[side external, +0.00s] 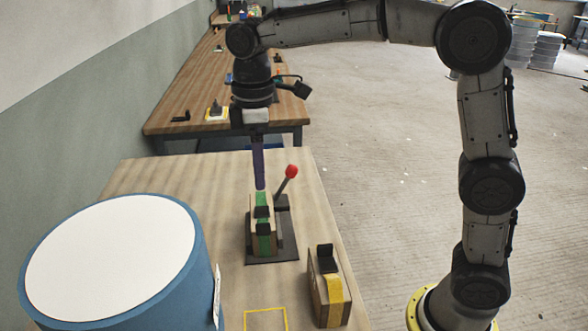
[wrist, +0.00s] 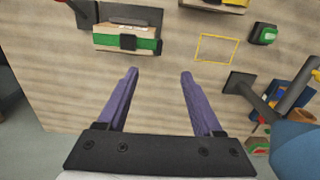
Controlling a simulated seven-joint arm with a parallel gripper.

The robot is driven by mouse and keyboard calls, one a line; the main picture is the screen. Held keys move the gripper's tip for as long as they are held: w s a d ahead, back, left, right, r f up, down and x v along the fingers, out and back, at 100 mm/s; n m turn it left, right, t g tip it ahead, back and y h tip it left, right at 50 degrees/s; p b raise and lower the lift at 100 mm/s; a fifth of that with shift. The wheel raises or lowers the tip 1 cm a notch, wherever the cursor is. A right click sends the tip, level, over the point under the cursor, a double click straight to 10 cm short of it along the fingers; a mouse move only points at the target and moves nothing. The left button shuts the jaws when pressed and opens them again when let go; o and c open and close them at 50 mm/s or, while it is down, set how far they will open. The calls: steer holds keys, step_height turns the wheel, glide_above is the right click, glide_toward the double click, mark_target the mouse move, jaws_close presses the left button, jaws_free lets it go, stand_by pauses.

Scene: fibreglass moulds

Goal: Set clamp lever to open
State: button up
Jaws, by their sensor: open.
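The clamp lever (side external: 285,182) is a dark rod with a red knob, leaning up to the right in the side view. It rises from a dark base plate (side external: 285,252) on the wooden table. Beside it on the plate stands a block with a green strap (side external: 263,240), also in the wrist view (wrist: 112,38). My gripper (side external: 259,186) points down just left of the red knob, near the block's top. In the wrist view its purple fingers (wrist: 160,72) are apart with nothing between them. The red knob cannot be made out clearly there.
A yellow-strapped block (side external: 334,300) stands nearer the camera, beside a yellow outline (side external: 265,319) on the table. A large blue drum with a white top (side external: 196,270) fills the left. The wrist view shows a green-topped dark block (wrist: 264,34) at right.

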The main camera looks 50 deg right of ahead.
glide_above(292, 176)
steer(key=w+d, duration=0.1)
step_height(292, 176, down, 4)
step_height(292, 176, down, 14)
steer(key=shift+d+r, duration=0.1)
steer(key=shift+r, duration=0.15)
jaws_close()
stand_by(1.2)
